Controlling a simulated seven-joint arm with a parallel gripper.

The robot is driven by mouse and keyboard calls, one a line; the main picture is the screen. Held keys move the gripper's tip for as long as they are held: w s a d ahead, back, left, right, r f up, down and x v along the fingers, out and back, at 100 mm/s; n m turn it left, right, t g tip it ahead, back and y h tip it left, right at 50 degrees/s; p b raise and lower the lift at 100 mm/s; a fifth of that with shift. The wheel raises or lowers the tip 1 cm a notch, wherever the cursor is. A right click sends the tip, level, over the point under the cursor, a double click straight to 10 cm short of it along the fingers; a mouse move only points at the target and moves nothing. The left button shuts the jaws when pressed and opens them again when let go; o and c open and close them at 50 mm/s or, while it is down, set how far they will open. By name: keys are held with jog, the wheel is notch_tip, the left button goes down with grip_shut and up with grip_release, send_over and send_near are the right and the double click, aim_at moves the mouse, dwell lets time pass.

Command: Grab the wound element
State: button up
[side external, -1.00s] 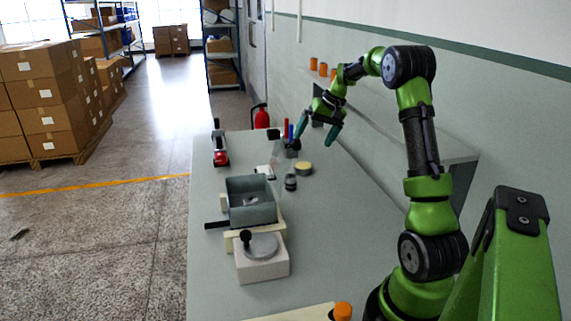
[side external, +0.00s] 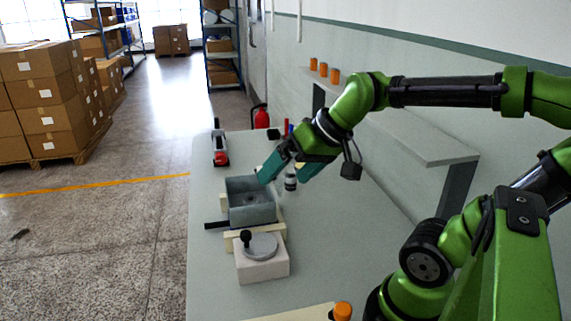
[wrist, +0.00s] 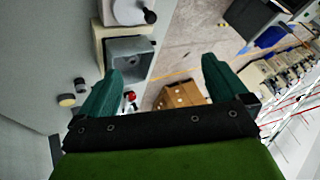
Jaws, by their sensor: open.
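My gripper (side external: 284,174) is open and empty, tilted down above the table beside the grey open box (side external: 252,216). Its left finger overlaps the box's back right corner in the side view; I cannot tell whether they touch. A small dark thing (side external: 242,199) lies on the box floor, too small to identify as the wound element. In the wrist view the teal fingers of my gripper (wrist: 164,68) are spread wide with nothing between them. The box (wrist: 131,48) shows beyond the left finger there.
A white block (side external: 262,267) with a round grey plate and black knob stands in front of the box. A red device (side external: 220,158) is at the back left.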

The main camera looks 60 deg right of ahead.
jog(key=shift+n, duration=0.3)
jog(key=s+a, duration=0.1)
jog(key=s+a+f, duration=0.1)
jog(key=s+a, duration=0.1)
jog(key=shift+f, duration=0.1)
jog(key=shift+c, duration=0.3)
jog(key=shift+s+a+f, duration=0.1)
jog(key=shift+s+f, duration=0.05)
jog(key=shift+s, duration=0.1)
jog(key=c, duration=0.5)
